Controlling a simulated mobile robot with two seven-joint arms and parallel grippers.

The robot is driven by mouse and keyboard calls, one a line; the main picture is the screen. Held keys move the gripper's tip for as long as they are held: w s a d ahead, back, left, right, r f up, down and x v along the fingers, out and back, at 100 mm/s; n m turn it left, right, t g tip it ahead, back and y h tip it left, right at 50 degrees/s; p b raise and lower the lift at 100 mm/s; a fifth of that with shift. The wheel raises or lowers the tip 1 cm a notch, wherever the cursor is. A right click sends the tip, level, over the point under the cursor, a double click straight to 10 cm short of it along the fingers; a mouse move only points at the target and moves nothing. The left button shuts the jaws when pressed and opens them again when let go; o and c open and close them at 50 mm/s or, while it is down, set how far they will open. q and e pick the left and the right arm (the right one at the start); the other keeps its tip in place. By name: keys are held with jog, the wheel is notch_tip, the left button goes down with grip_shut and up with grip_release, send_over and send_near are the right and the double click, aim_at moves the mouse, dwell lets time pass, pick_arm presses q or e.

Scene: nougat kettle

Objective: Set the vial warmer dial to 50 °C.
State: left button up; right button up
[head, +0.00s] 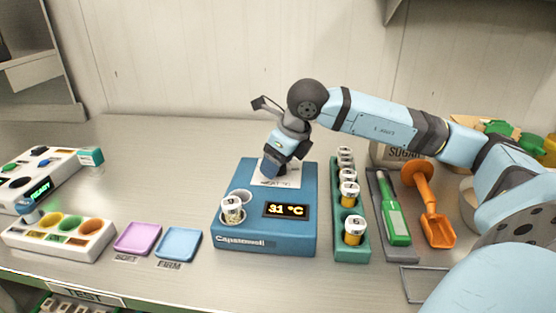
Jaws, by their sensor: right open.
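The blue vial warmer (290,243) stands in the middle of the counter. Its display (286,211) reads 31 °C in yellow digits. A capped vial (232,210) stands in one well at its front left; another well beside it looks empty. My right gripper (275,172) points down over the pale, partly hidden label plate (292,182) at the back of the warmer. The gripper is open. The dial is hidden behind the gripper, and I cannot tell whether the fingers touch it. My left gripper is not in view.
A green rack (338,244) of capped vials stands right of the warmer. A grey tray (398,248) with a green tool (394,215) and an orange scoop (434,222) are farther right. Purple (138,237) and blue (180,243) trays lie left.

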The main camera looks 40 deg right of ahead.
jog(key=shift+r, duration=0.1)
pick_arm(q)
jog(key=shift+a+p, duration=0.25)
jog(key=shift+p, duration=0.85)
pick_arm(e)
jog(key=v, duration=1.3)
jog(key=shift+s+r, duration=0.2)
jog(key=shift+r, duration=0.05)
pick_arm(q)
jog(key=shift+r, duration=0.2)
